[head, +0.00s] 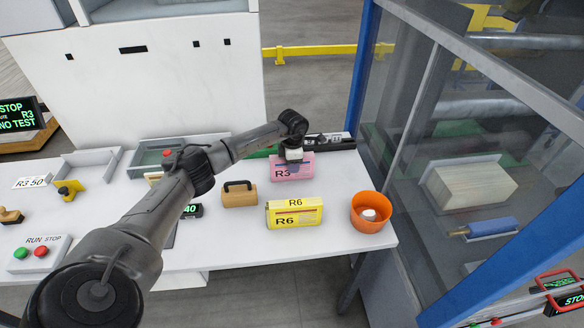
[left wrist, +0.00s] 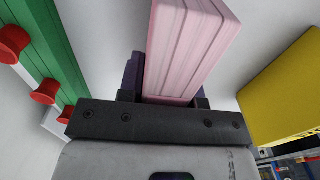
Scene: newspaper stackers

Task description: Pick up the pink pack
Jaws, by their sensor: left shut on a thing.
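The pink pack (head: 293,172), marked R3, is at the back right of the white table in the head view. My left gripper (head: 294,155) is over its top edge and shut on it. In the left wrist view the pink pack (left wrist: 188,48) sits between the dark fingers of the left gripper (left wrist: 160,95). Part of the pack's top is hidden by the gripper in the head view. I cannot tell whether the pack touches the table. My right gripper is not in view.
A yellow R6 pack (head: 294,216) stands in front of the pink one. An orange bowl (head: 371,222) with a white thing inside is at the table's right end. A tan block with a handle (head: 240,196) stands to the left. A blue-framed glass enclosure (head: 361,75) rises at the right.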

